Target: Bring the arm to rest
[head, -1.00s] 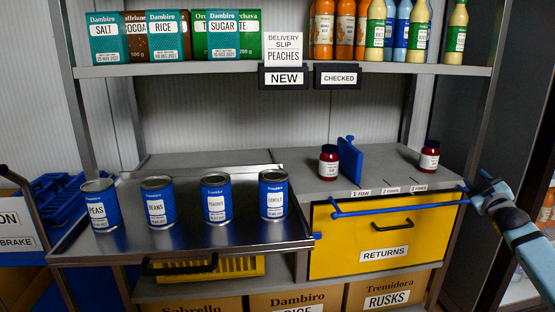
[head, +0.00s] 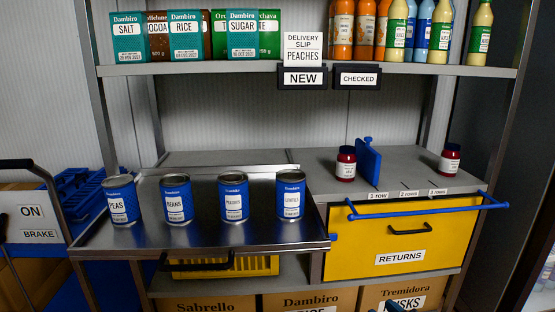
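Neither of my grippers can be made out in the head view. A small dark shape shows at the bottom edge in front of the lower boxes, too little of it to identify. The yellow RETURNS drawer (head: 350,262) has a blue bar (head: 420,212) along its top front and a dark handle (head: 409,230); no arm touches it. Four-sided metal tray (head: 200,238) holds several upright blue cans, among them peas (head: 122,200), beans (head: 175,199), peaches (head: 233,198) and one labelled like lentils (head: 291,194).
Two dark red jars (head: 346,164) (head: 450,160) stand on the grey counter (head: 410,172), with a blue divider (head: 368,160) beside the left one. Packets and bottles fill the upper shelf (head: 240,68). A cart with a BRAKE label (head: 40,235) stands at left.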

